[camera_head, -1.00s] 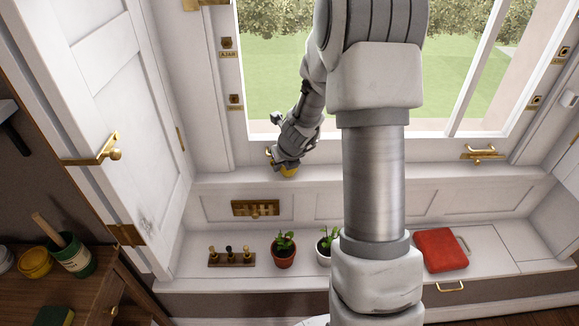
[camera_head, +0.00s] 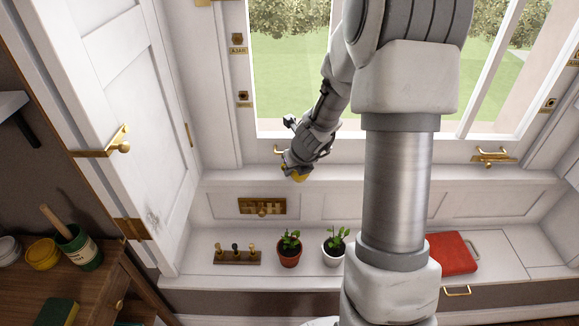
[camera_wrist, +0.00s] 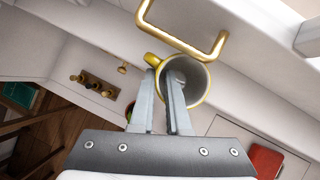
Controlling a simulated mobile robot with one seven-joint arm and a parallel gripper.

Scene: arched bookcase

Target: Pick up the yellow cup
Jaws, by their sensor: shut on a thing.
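The yellow cup (camera_wrist: 205,88) shows in the wrist view with a yellow rim, a pale inside and a yellow handle at its left. My gripper (camera_wrist: 166,70) is shut on the cup's left wall near the handle, with one finger inside the cup and the other outside. In the head view, my gripper (camera_head: 292,168) is at the window ledge, and only a small yellow part of the cup (camera_head: 300,177) shows below it. I cannot tell whether the cup touches the ledge.
A brass window handle (camera_wrist: 182,42) is close beside the cup. Two potted plants (camera_head: 289,252), a peg rack (camera_head: 237,256) and a red object (camera_head: 452,252) are on the lower bench. A brown side table (camera_head: 90,290) holds a yellow bowl (camera_head: 41,252) and a green pot (camera_head: 79,247).

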